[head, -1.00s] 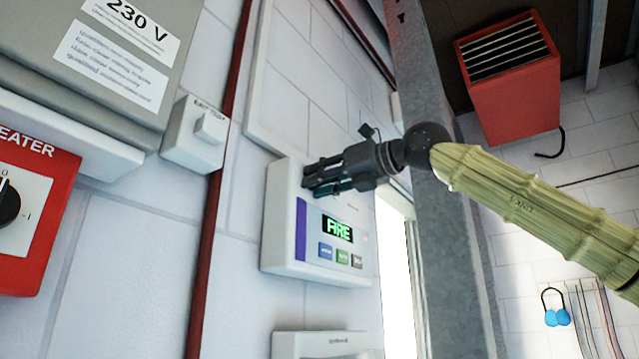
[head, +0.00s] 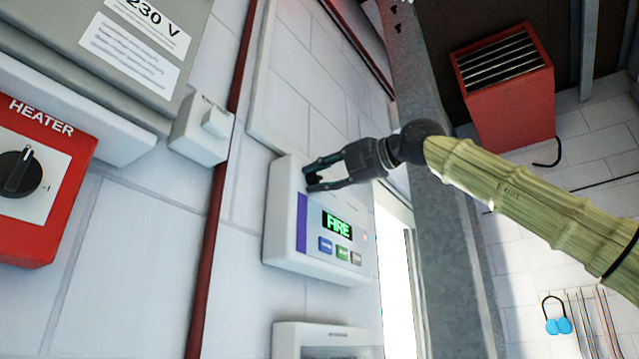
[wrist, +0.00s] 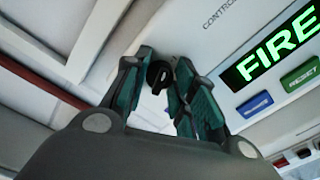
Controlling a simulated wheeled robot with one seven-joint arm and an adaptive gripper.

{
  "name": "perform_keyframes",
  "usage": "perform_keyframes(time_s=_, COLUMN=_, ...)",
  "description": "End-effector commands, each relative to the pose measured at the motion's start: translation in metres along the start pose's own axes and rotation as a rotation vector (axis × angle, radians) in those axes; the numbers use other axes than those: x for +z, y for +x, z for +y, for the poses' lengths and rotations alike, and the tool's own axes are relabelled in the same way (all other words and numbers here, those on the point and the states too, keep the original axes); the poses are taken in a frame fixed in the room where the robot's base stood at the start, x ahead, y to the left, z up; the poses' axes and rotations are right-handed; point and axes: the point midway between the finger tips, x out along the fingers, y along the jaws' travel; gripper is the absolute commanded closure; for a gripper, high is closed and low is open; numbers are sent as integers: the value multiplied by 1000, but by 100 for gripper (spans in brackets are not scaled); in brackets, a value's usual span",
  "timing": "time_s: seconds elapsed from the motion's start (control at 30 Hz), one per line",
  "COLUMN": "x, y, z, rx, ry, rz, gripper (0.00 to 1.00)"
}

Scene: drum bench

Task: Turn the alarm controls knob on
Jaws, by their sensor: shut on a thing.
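The alarm panel (head: 285,258) is a white wall box with a purple stripe, a green FIRE display (head: 338,224) and several small coloured buttons. My gripper (head: 312,175) is at the panel's upper left, above the display. In the wrist view my gripper (wrist: 160,72) is shut on a small black knob (wrist: 158,74), with one dark-green finger on each side. The word CONTROL shows on the panel face beside it. The fingers hide part of the knob, and its pointer position cannot be read.
A red HEATER box (head: 58,215) with a black dial is at the left, below a grey 230 V cabinet (head: 120,70). A small white switch box (head: 202,130) and a dark red pipe (head: 212,215) stand left of the panel. A metal post (head: 440,200) is at the right.

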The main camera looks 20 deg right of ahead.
Motion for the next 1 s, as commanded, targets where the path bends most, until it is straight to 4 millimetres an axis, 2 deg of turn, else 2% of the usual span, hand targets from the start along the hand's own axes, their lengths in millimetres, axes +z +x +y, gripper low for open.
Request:
perform_keyframes(time_s=0.43, x=4, y=-3, z=0, rx=6, ry=299, rz=-6, gripper=97)
perform_keyframes(time_s=1.0, x=4, y=-3, z=0, rx=5, ry=379, rz=-5, gripper=97)
